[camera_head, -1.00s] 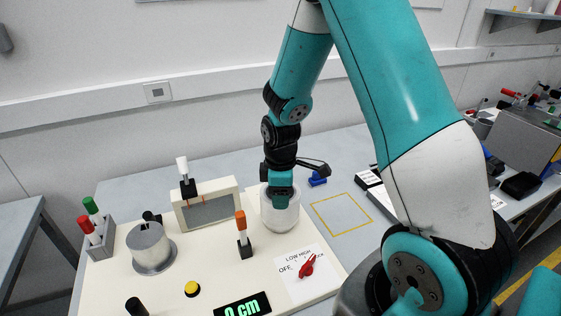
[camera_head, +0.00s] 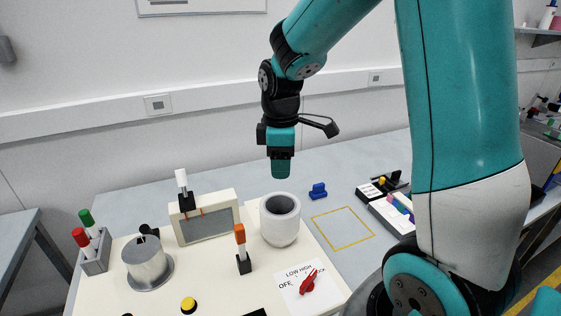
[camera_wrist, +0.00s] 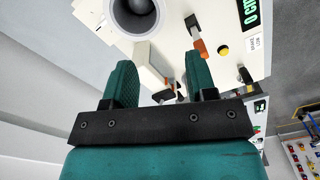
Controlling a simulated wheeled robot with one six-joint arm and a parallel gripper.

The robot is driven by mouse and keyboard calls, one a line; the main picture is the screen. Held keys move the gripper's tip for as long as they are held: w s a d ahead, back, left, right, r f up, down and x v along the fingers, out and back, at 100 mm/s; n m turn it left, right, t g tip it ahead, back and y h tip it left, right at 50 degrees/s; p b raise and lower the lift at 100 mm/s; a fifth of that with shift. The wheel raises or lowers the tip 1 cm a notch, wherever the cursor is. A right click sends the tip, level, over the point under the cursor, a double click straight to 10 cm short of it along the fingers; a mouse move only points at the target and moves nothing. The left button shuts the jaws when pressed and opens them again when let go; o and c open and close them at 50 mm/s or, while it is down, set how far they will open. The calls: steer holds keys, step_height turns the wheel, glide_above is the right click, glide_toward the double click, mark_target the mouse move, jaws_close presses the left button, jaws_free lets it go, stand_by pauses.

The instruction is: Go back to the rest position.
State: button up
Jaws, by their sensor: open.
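My gripper (camera_head: 281,168) hangs in the air above and a little behind the white cylindrical cup (camera_head: 280,222) on the cream board. In the wrist view my gripper (camera_wrist: 160,80) shows its two green fingers apart with nothing between them. The cup (camera_wrist: 135,16) shows at the top of that view, with its dark round opening, apart from the fingers. My arm rises from the right and reaches over to the left.

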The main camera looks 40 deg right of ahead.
stand_by(0.3)
steer(key=s+a+r+m+y+b, duration=0.1)
steer(key=s+a+r+y, duration=0.1)
steer(key=s+a, duration=0.7)
steer(key=s+a+r+m+y, duration=0.1)
steer(key=s+a+r+y, duration=0.1)
steer(key=s+a, duration=0.7)
steer(key=shift+s+a+r+m+b, duration=0.2)
steer(key=shift+a+r+m+b, duration=0.2)
steer(key=shift+a, duration=0.55)
